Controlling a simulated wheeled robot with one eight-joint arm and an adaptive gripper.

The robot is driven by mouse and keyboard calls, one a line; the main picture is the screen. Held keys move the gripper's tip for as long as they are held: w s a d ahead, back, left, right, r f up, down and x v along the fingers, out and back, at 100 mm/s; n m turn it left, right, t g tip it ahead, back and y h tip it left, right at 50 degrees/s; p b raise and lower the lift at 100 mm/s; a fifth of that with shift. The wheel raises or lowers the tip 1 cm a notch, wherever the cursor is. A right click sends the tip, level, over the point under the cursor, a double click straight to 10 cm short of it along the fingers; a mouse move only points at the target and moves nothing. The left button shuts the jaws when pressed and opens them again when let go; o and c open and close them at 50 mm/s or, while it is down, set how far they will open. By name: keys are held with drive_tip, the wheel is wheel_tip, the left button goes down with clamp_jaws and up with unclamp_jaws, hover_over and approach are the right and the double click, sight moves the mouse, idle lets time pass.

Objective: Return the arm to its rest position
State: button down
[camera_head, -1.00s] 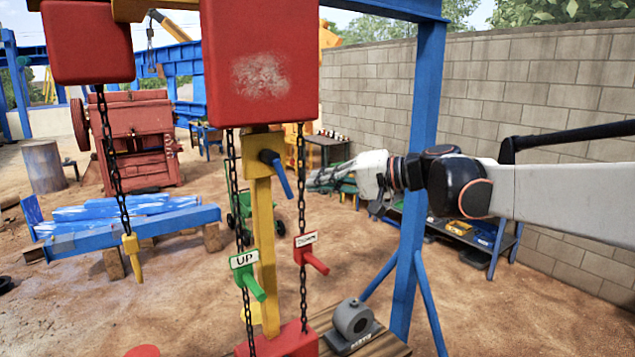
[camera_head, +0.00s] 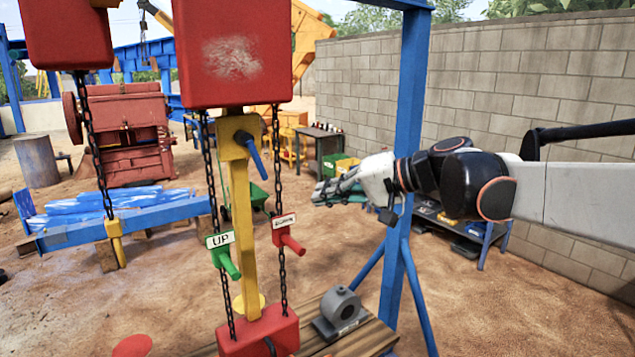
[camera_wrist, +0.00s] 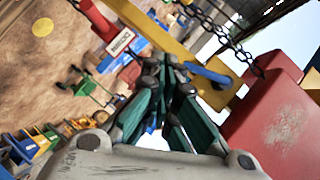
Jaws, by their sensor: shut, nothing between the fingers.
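My arm reaches in from the right edge of the head view. My gripper (camera_head: 338,190) points left and hangs in the air in front of the block wall, just left of the blue post. Its green-padded fingers also show in the wrist view (camera_wrist: 172,75), drawn together with nothing between them. In the head view it is apart from the green UP handle (camera_head: 226,260) and the red handle (camera_head: 290,240), which hang to its left on chains. The fingertips are small and partly blurred in the head view.
A blue post (camera_head: 403,150) stands close by my wrist. A large red block (camera_head: 232,60) hangs at upper left of the gripper, with a yellow column (camera_head: 240,210) below it. A grey block wall (camera_head: 500,85) runs behind my arm. Open sandy ground lies at lower right.

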drive_tip(key=s+d+f+h+b, duration=0.4)
drive_tip(key=s+f, duration=0.5)
drive_tip(key=f, duration=0.5)
drive_tip(key=s+d+f+h+b, duration=0.4)
drive_tip(key=s+d+f+b, duration=0.3)
drive_tip(key=f, duration=0.7)
drive_tip(key=s+d+f+t+h+b, duration=0.1)
drive_tip(key=s+d+f+h+b, duration=0.3)
drive_tip(key=s+f+b, duration=0.5)
wheel_tip(320, 180, down, 6)
drive_tip(key=s+d, duration=0.1)
drive_tip(key=d, duration=0.1)
drive_tip(key=shift+s+d+n+b, duration=0.3)
drive_tip(key=shift+s+n, duration=0.05)
drive_tip(key=shift+n, duration=0.05)
drive_tip(key=shift+a, duration=0.15)
